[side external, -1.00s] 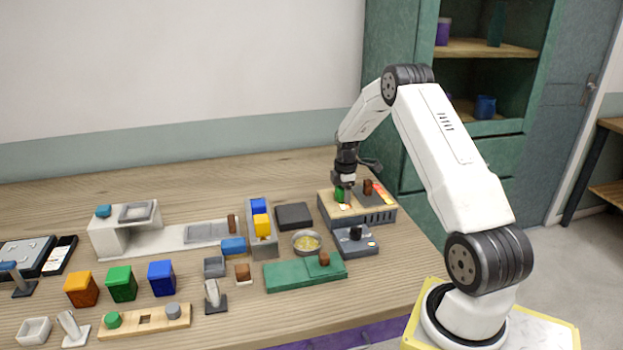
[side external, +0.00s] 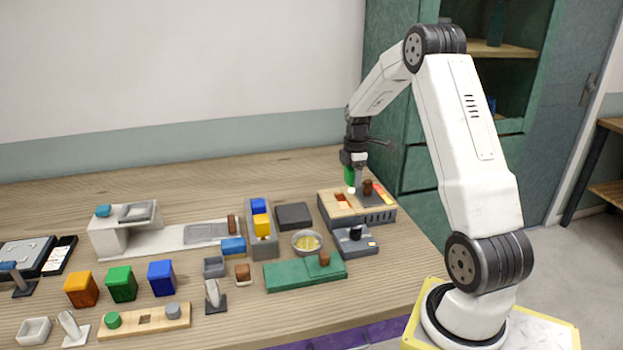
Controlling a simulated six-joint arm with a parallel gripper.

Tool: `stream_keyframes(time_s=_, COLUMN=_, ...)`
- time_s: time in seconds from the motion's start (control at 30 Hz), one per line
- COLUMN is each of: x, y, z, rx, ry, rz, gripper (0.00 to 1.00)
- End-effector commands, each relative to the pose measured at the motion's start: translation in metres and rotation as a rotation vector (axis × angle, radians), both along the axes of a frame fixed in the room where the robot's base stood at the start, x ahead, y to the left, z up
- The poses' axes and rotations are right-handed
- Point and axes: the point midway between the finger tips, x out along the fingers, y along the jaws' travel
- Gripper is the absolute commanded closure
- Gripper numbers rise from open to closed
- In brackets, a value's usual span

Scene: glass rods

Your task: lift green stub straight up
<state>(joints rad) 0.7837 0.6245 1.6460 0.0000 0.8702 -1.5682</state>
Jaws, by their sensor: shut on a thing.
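The green stub (side external: 349,175) is a small green piece, upright between the jaws of my gripper (side external: 354,180). My gripper is shut on it and points straight down. The stub hangs above the wooden-topped grey block (side external: 330,208) at the right back of the table, apart from its top. A reddish-brown opening shows in the block's wooden top below. A finger of my gripper partly hides the stub.
A brown stub (side external: 367,187) stands on the same block, close right of my gripper. A dark square pad (side external: 294,216), a bowl of yellow bits (side external: 307,242) and a small grey device (side external: 357,243) stand nearby. The table behind is clear.

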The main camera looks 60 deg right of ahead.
Motion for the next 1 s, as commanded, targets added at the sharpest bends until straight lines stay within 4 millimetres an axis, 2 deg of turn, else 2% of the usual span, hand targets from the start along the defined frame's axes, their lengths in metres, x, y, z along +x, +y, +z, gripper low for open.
stream_keyframes(time_s=0.2, x=-0.027, y=0.02, z=0.017, rx=-0.001, ry=-0.001, rz=0.0, gripper=1.0)
stream_keyframes(time_s=0.5, x=-0.057, y=0.043, z=0.033, rx=-0.001, ry=-0.001, rz=0.0, gripper=1.0)
stream_keyframes(time_s=0.7, x=-0.068, y=0.052, z=0.039, rx=0.001, ry=0.001, rz=0.0, gripper=1.0)
stream_keyframes(time_s=1.0, x=-0.073, y=0.055, z=0.041, rx=0.001, ry=0.001, rz=0.0, gripper=1.0)
